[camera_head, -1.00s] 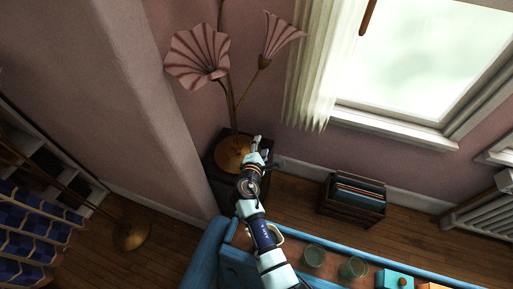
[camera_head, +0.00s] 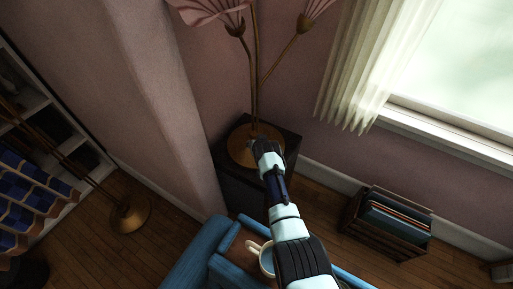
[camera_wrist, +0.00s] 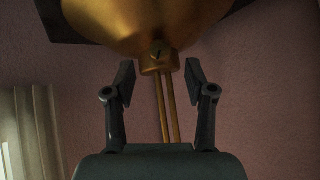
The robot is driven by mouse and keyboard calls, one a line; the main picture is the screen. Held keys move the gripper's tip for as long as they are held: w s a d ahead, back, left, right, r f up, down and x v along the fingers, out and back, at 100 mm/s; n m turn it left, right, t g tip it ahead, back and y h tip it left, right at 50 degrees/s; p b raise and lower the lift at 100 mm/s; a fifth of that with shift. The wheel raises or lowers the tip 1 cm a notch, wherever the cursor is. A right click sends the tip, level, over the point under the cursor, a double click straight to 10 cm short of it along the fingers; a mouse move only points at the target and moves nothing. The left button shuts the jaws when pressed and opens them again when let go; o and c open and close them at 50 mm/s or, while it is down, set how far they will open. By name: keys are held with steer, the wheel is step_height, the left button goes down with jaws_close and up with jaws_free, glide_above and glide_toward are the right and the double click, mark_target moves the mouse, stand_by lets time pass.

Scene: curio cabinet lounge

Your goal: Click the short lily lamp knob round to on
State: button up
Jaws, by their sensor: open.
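The lily lamp has a round brass base (camera_head: 240,148) on a dark side table, thin brass stems and pink striped blossoms (camera_head: 212,10) cut off at the top edge. In the wrist view its brass base (camera_wrist: 120,22) hangs at the top, upside down. A small knob (camera_wrist: 158,54) sits on the collar where the stems meet the base. My gripper (camera_wrist: 160,78) is open and empty, with one finger on each side of the collar in the picture; contact does not show. In the head view my arm covers part of the base and hides the knob.
A dark side table (camera_head: 285,146) carries the lamp. A blue sofa (camera_head: 195,255) with a mug (camera_head: 266,258) on it lies below my arm. A crate of records (camera_head: 390,228) stands right. A brass floor-lamp base (camera_head: 130,214) stands left. A curtain (camera_head: 370,70) hangs by the window.

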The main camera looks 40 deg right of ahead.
steer(key=b+x, duration=0.3)
steer(key=x, duration=0.1)
steer(key=shift+s+a+f+b, duration=0.15)
steer(key=shift+s+f+b, duration=0.05)
steer(key=shift+b, duration=0.2)
steer(key=shift+w+b, duration=0.2)
steer(key=shift+b, duration=0.1)
steer(key=shift+r, duration=0.1)
